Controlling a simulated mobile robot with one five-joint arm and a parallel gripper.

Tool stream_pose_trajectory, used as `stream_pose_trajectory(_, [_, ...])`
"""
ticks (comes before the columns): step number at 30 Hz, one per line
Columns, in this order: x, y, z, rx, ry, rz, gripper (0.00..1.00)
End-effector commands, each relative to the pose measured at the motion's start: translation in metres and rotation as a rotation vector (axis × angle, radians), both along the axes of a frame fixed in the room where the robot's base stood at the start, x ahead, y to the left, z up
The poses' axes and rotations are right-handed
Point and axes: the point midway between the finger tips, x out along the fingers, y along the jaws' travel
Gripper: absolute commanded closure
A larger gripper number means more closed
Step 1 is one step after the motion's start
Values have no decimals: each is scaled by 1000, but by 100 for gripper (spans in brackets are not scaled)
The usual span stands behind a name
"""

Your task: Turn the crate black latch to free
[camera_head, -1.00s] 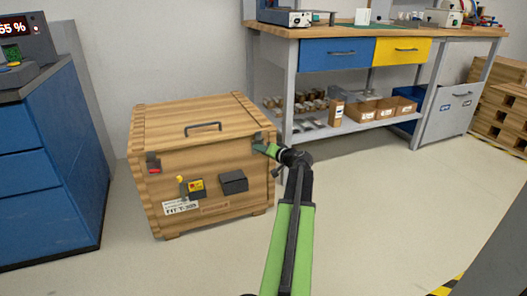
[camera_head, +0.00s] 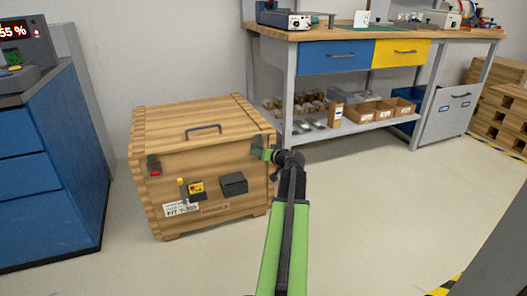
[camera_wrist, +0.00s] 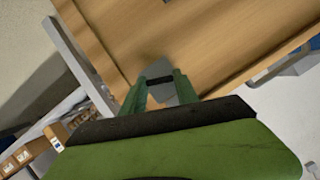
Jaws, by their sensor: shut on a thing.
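The wooden crate (camera_head: 180,118) stands on the floor with its lid down. The black latch (camera_head: 257,141) is at the upper right of its front face, partly hidden by my gripper (camera_head: 265,154). In the wrist view, the green fingers of my gripper (camera_wrist: 160,88) are on either side of the latch's black bar (camera_wrist: 159,79), shut on it. A grey plate shows between the fingers. A second latch with a red part (camera_head: 154,166) is on the crate's left front. The exact angle of the black latch is hard to tell.
The front face also carries a yellow-and-red device (camera_head: 196,187), a dark box (camera_head: 234,184) and labels. A handle (camera_head: 203,129) is on the lid. A blue cabinet (camera_head: 45,175) stands left, a workbench (camera_head: 290,85) behind right. Floor on the right is clear.

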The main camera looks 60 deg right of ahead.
Motion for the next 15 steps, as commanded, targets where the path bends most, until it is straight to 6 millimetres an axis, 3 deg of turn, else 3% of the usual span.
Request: stream_pose_trajectory(15, [-1, 1, -1, -240, 182, -1, 100])
